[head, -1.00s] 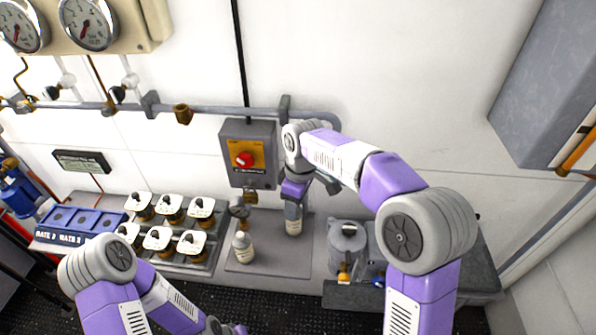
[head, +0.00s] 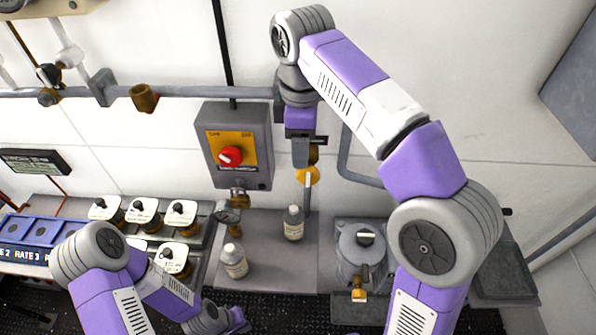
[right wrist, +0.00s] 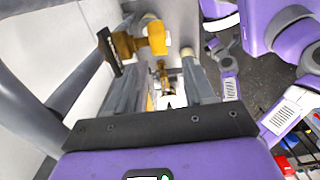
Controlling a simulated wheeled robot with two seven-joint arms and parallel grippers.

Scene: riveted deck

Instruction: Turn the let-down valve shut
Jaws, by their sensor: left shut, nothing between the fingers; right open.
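A brass valve body (head: 314,155) with an orange-yellow lever (head: 308,176) shows just below my right gripper (head: 302,163), which partly hides it; I take this as the let-down valve. In the right wrist view, a brass valve with a yellow end (right wrist: 155,38) is near the top, beside the fingers. My right gripper also shows there (right wrist: 150,95). It points down, open, with nothing held between its fingers. I cannot tell whether it touches the lever. My left gripper (head: 238,318) is low at the bottom edge, shut and empty, its fingers barely visible.
A grey switch box (head: 238,145) with a red knob is on the wall to the left. Two bottles (head: 293,223) stand on the bench below, near a grey lidded pot (head: 358,250) with a brass tap. Several white-topped jars (head: 180,212) stand left. A wall pipe (head: 200,94) runs across.

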